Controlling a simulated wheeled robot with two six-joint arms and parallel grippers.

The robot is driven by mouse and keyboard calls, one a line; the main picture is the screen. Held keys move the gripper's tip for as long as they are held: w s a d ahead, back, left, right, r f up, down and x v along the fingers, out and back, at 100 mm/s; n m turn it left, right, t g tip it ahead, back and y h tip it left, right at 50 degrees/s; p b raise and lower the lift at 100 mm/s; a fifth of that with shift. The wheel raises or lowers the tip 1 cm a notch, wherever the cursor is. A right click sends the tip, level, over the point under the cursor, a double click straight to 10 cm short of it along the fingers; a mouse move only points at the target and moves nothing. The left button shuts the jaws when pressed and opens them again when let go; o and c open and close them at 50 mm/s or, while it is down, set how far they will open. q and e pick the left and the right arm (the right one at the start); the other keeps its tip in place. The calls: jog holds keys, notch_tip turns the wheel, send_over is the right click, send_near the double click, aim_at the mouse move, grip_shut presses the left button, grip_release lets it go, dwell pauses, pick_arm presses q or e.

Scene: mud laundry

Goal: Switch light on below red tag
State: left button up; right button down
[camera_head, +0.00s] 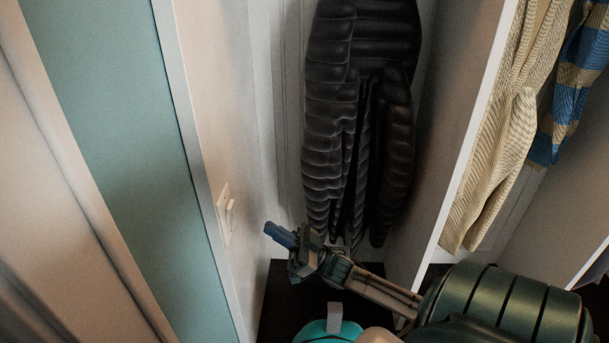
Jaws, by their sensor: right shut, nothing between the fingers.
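A pale light switch (225,213) sits on the narrow beige wall left of the closet opening. No red tag shows in this view. My right gripper (271,230) reaches in from the lower right, its blue fingertips pointing left towards the wall. It is shut and empty. The fingertips are a short way to the right of the switch and a little lower in the picture, apart from it. My left gripper is not in view.
A black quilted jacket (330,110) hangs in the closet behind my right gripper. A white divider (465,150) stands right of it, with a cream knit garment (500,150) beyond. A teal object (318,331) lies below. A teal panel (115,120) is at the left.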

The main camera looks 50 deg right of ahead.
jog(key=s+d, duration=0.4)
jog(key=s, duration=0.1)
jog(key=shift+d+b, duration=0.2)
jog(key=shift+b, duration=0.2)
